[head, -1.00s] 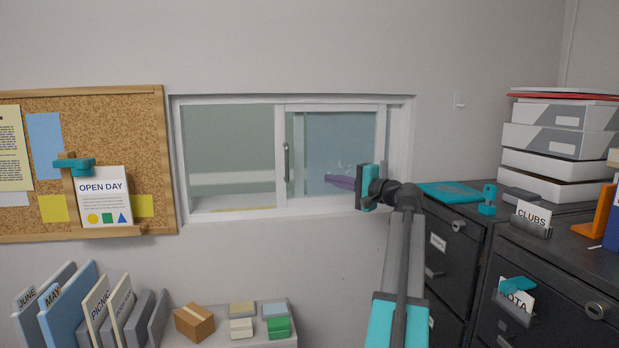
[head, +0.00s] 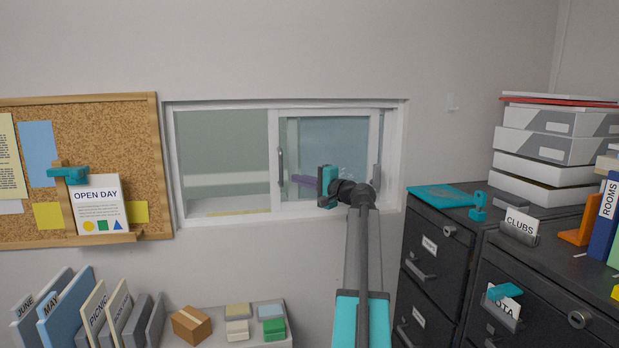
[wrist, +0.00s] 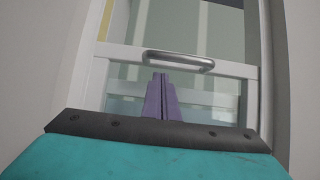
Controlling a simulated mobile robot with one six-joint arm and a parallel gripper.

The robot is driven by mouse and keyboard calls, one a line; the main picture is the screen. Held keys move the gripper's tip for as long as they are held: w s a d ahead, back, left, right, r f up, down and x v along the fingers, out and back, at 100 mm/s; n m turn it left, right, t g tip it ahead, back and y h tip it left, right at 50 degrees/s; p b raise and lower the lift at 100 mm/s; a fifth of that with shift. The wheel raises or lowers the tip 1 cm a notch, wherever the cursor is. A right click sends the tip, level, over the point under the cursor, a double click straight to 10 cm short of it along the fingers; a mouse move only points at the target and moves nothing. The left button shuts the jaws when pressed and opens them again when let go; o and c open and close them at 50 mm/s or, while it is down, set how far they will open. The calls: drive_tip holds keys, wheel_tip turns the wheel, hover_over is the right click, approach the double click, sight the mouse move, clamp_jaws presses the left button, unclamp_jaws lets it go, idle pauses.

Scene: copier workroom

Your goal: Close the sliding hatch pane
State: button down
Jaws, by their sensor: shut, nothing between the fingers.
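The hatch pane (head: 330,140) is a framed glass panel covering the right part of the white hatch frame (head: 400,150); the left part is an open gap. An upright metal handle (head: 281,167) is on the pane's left stile, and it also shows in the wrist view (wrist: 178,61). My gripper (head: 296,179) is in front of the pane, its purple fingers pointing left toward the handle, a little to its right. In the wrist view the fingers (wrist: 161,76) are together and empty, with their tips close to the handle. Whether they touch it I cannot tell.
A cork board (head: 110,130) hangs left of the hatch. Below are a low shelf with folders, a cardboard box (head: 191,325) and small blocks. Dark filing cabinets (head: 425,245) with stacked boxes (head: 545,150) stand at the right. The wall before the hatch is clear.

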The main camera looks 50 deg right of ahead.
drive_tip(key=shift+w+a+p, duration=0.45)
drive_tip(key=shift+w+a, duration=0.35)
drive_tip(key=shift+a, duration=0.05)
